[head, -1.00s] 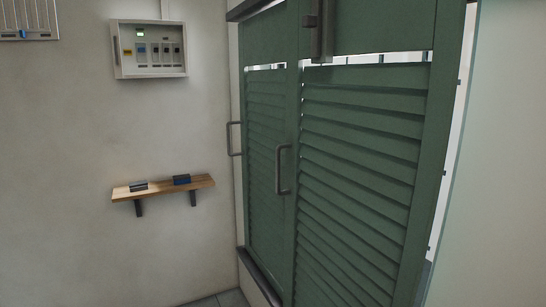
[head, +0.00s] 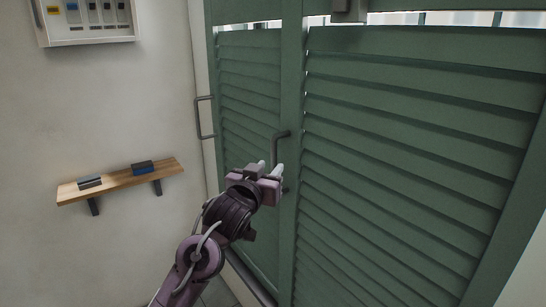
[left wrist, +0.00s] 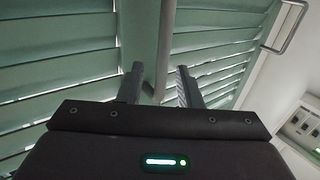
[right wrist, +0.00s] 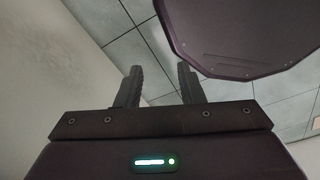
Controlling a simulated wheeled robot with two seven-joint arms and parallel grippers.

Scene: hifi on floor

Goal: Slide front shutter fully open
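The front shutter (head: 400,150) is a green louvred panel filling the right of the head view. Its grey bar handle (head: 274,148) is on its left edge stile. Another green shutter panel (head: 250,110) stands to the left, with its own handle (head: 197,118). My left gripper (head: 270,170) is open at the lower part of the front handle. In the left wrist view, the handle bar (left wrist: 166,45) runs between the two spread fingers (left wrist: 160,85); I cannot tell whether they touch it. My right gripper (right wrist: 157,85) is open and empty, away from the shutters.
A wooden wall shelf (head: 122,182) with two small dark items is left of the shutters. A white electrical box (head: 85,22) hangs above it. A dark metal bracket (head: 348,10) sits at the front shutter's top. Bare wall lies between shelf and shutters.

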